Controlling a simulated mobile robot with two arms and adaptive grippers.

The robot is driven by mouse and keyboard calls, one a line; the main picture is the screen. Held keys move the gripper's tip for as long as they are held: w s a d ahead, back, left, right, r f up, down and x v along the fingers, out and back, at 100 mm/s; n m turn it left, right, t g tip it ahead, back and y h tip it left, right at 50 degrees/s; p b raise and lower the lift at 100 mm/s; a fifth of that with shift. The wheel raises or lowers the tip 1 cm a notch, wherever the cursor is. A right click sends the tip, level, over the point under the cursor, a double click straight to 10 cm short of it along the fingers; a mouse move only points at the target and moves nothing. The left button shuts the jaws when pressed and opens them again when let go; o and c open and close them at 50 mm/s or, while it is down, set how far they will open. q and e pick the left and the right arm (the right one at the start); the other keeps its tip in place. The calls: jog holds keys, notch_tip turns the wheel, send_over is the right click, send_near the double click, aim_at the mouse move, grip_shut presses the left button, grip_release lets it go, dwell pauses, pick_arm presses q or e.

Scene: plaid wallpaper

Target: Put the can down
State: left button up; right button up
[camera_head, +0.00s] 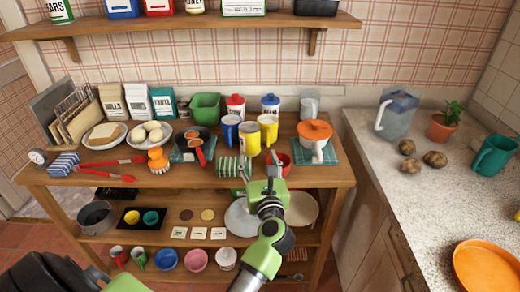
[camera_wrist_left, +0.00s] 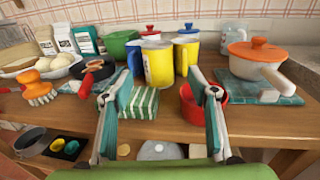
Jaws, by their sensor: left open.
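A yellow can (camera_head: 249,138) with a pale rim stands upright on the wooden tabletop, in front of a yellow mug (camera_head: 268,130) and beside a blue mug (camera_head: 230,129). In the left wrist view the can (camera_wrist_left: 158,63) shows dark markings and stands beyond the gap between the fingers. My left gripper (camera_head: 260,160) is open, at the table's front edge on the near side of the can. In the left wrist view the spread fingers (camera_wrist_left: 160,82) hold nothing. My right gripper is not in view.
A red cup (camera_wrist_left: 203,104) is close to the right finger, and a folded striped green cloth (camera_wrist_left: 138,102) lies near the left one. An orange-lidded pot (camera_head: 315,132) stands to the right. Plates, mugs and eggs crowd the tabletop. A lower shelf (camera_head: 190,240) holds dishes.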

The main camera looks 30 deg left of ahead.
aim_at(251, 137)
pick_arm(q)
jog(key=p+x, duration=0.1)
jog(key=x, duration=0.7)
jog(key=shift+a+f, duration=0.1)
jog(key=shift+a, duration=0.2)
jog(key=shift+w+a, duration=0.3)
jog(key=shift+w+a+p, duration=0.25)
jog(key=shift+p, duration=0.05)
jog(key=x, duration=0.3)
jog(key=shift+w+a+p, duration=0.1)
jog(key=shift+a+p, duration=0.05)
jog(key=shift+p, duration=0.2)
jog(key=shift+w+a+f, duration=0.1)
jog(key=shift+w+a, duration=0.2)
jog(key=shift+w, duration=0.1)
jog(key=c, duration=1.3)
pick_arm(e)
jog(key=a+r, duration=0.2)
jog(key=shift+w+a+r, duration=0.1)
jog(key=shift+a+r, duration=0.25)
